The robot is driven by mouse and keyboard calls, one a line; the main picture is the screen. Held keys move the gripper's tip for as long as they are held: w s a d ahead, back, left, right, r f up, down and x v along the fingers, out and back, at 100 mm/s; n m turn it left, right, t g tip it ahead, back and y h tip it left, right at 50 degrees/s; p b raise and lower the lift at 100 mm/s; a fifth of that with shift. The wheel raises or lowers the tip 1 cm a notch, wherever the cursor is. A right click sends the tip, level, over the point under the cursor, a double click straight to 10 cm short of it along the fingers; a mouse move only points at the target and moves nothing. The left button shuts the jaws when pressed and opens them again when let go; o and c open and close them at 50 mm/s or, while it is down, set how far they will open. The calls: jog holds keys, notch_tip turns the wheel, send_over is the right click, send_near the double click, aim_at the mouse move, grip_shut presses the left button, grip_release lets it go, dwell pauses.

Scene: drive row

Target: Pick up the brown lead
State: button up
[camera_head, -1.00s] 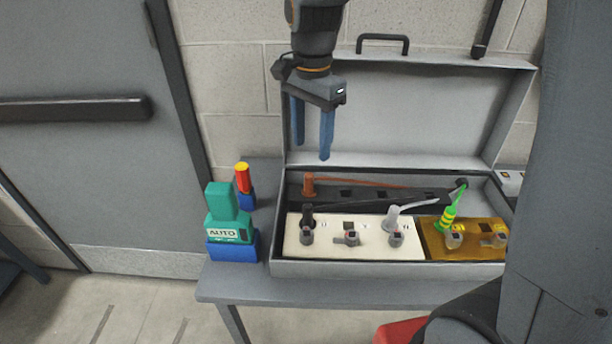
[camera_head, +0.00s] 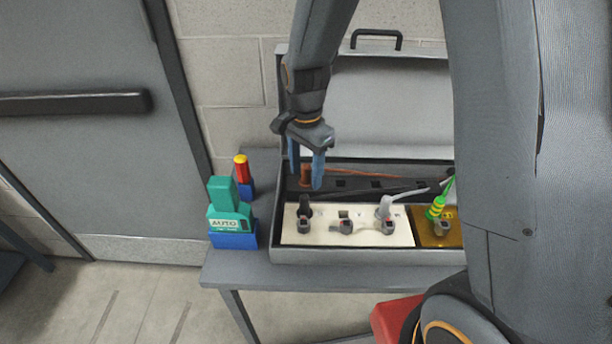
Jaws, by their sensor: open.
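The brown lead (camera_head: 306,176) has an upright brown plug end at the left of the dark back strip in the open grey case (camera_head: 345,258). Its thin brown cord runs right along the strip. My gripper (camera_head: 305,182) is open, with its blue fingers pointing down over the left part of the case. In the picture the fingers lie at either side of the brown plug. I cannot tell whether they are around it or in front of it. The right finger covers a bit of the area beside the plug.
A white panel (camera_head: 345,239) with black and grey plugs fills the front of the case. A green-yellow lead (camera_head: 437,207) stands right of it. A green AUTO device (camera_head: 228,209) and a red-yellow tool (camera_head: 241,170) stand left. The case lid (camera_head: 390,100) is raised behind. My arm hides the case's right end.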

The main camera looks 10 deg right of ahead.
jog(key=shift+f, duration=0.45)
jog(key=c, duration=1.1)
jog(key=shift+c, duration=0.4)
jog(key=shift+r, duration=0.1)
